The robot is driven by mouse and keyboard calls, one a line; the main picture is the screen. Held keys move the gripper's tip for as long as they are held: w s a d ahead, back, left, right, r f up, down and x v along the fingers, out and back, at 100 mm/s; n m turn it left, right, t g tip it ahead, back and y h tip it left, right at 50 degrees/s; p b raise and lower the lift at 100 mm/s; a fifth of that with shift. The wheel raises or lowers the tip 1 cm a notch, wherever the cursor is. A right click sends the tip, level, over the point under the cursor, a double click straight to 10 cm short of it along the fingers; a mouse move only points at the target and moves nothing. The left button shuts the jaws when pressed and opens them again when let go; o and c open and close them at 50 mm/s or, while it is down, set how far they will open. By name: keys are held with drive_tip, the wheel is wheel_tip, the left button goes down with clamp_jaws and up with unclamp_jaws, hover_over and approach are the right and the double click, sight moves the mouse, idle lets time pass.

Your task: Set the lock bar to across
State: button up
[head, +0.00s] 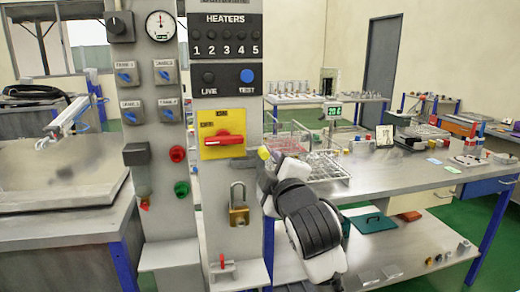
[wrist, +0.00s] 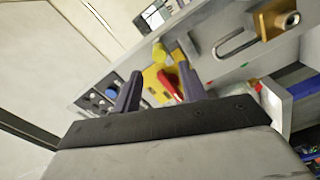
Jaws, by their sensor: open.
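A yellow plate (head: 237,116) on the grey panel carries a red handle (head: 222,140) lying level; both also show in the wrist view, the plate (wrist: 154,77) and the handle (wrist: 170,86). A yellow knob (head: 263,153) sits just right of the plate and shows in the wrist view (wrist: 159,52). I cannot tell which part is the lock bar; it may be the one with this knob. My gripper (head: 266,172) is at the panel's right edge, by the knob. In the wrist view its fingers (wrist: 158,84) are apart, with nothing held between them.
A brass padlock (head: 239,216) hangs below the plate. A small red lever (head: 222,264) stands on the ledge at the panel's foot. Red (head: 178,154) and green (head: 182,189) buttons are on the left column. A workbench (head: 395,178) with wire racks (head: 325,167) is to the right.

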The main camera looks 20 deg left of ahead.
sight(265, 156)
drive_tip(key=p+x, duration=0.2)
drive_tip(key=x, duration=0.8)
drive_tip(key=shift+w+a+p, duration=0.1)
drive_tip(key=shift+a+p, duration=0.05)
drive_tip(key=shift+p, duration=0.2)
drive_tip(key=shift+r, duration=0.1)
clamp_jaws()
